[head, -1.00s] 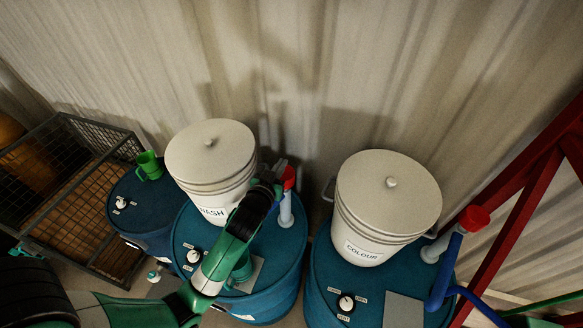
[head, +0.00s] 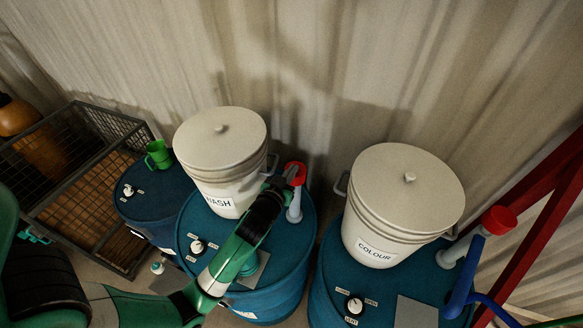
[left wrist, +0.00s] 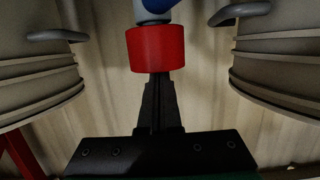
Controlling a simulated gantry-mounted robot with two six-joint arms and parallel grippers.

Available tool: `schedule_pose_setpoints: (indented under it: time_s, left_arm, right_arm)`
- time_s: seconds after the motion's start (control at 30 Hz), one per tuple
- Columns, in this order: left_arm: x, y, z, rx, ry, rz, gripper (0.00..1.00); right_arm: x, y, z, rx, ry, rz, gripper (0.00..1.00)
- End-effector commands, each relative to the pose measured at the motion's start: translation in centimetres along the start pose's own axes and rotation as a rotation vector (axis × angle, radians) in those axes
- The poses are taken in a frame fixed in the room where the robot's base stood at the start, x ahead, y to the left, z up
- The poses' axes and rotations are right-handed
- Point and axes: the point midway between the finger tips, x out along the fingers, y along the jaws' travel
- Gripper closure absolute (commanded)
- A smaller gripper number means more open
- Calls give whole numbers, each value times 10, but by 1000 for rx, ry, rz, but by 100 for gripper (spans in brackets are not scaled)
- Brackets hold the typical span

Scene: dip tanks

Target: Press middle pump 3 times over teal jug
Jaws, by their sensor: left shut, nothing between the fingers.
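The middle pump stands on the middle blue drum (head: 302,232), with a pale column (head: 294,212) and a red cap (head: 297,166). In the left wrist view the red cap (left wrist: 157,50) fills the upper middle, with part of a blue spout beyond it. My left gripper (head: 290,176) is shut and empty. Its fingertips (left wrist: 158,76) are right at the cap's edge; I cannot tell whether they touch. A teal jug (head: 249,266) is mostly hidden behind my left arm, on a grey plate on the middle drum. My right gripper is not in view.
White buckets marked WASH (head: 219,180) and COLOUR (head: 400,210) flank the middle pump. Another red-capped pump (head: 498,219) stands at right. A green jug (head: 158,155) sits on the left drum (head: 160,195). A wire crate (head: 100,225) stands at far left, with a curtain behind.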

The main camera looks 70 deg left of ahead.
Motion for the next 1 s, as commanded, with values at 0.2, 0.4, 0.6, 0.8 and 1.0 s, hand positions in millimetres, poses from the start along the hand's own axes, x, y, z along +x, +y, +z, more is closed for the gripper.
schedule_pose_setpoints:
  time_s: [0.2,0.4,0.6,0.8,1.0]
  left_arm:
    - [0,0,2,1,-11,-1,100]
    - [-5,1,-18,1,-10,1,100]
    - [-26,4,-36,3,-7,8,100]
    - [-74,4,-38,3,-4,9,100]
    - [-104,4,-42,3,-6,8,100]
  right_arm:
    - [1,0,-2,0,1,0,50]
    - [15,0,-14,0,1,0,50]
    - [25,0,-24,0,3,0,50]
    - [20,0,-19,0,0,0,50]
    - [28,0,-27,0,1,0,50]
